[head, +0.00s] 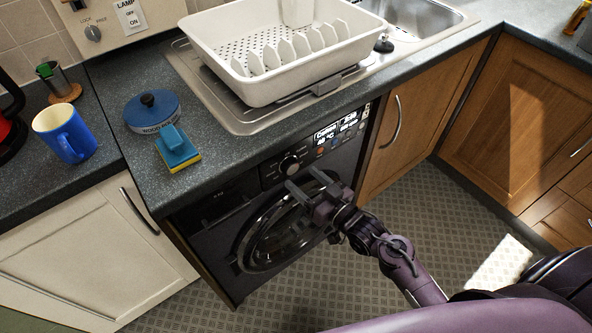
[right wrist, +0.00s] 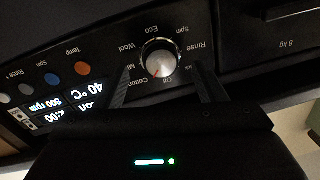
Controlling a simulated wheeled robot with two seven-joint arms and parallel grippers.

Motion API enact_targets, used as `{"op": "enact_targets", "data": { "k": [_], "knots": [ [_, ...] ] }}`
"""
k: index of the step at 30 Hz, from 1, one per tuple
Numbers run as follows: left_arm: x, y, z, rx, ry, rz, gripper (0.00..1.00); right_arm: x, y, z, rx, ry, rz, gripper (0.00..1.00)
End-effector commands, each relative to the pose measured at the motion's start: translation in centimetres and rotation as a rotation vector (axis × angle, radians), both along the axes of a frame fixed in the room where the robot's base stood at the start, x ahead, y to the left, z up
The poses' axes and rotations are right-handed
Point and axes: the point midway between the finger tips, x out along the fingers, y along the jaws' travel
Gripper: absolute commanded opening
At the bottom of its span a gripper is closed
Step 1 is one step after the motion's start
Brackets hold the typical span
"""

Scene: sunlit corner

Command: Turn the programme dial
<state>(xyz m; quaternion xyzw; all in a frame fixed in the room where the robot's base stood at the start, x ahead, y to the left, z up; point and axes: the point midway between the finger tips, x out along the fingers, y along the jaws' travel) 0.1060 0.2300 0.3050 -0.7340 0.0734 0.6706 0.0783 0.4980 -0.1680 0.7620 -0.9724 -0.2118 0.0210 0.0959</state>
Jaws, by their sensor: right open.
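My right gripper (head: 304,180) is open just in front of the panel, slightly below the dial in the head view. In the right wrist view its two fingers (right wrist: 163,83) point toward either side of the dial, with nothing between them. I cannot tell whether they touch it. My left gripper is not in view.
The washing machine's round door (head: 270,240) is below the panel. Lit displays (head: 326,132) and small buttons sit right of the dial. The worktop edge overhangs above. A sponge (head: 178,152), blue lidded pot (head: 151,110) and dish rack (head: 245,85) stand on top. Floor (head: 400,215) is clear.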

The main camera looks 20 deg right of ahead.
Motion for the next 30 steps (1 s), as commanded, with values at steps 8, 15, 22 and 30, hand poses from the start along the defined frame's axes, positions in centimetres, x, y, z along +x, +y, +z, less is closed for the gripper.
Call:
{"op": "enact_targets", "data": {
  "k": [8, 15, 22, 30],
  "knots": [
    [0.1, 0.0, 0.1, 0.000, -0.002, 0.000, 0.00, 2.7, 1.3, 0.1, -0.001, -0.001, 0.000, 0.64],
    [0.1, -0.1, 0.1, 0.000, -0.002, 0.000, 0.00, 2.9, 1.4, 0.0, -0.001, 0.000, 0.000, 0.64],
    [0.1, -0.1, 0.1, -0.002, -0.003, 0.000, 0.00, 2.9, 1.3, 0.1, -0.001, -0.001, 0.000, 0.40],
    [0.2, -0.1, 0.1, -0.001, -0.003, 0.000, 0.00, 2.9, 1.3, 0.1, -0.002, -0.002, 0.000, 0.19]
  ]
}}
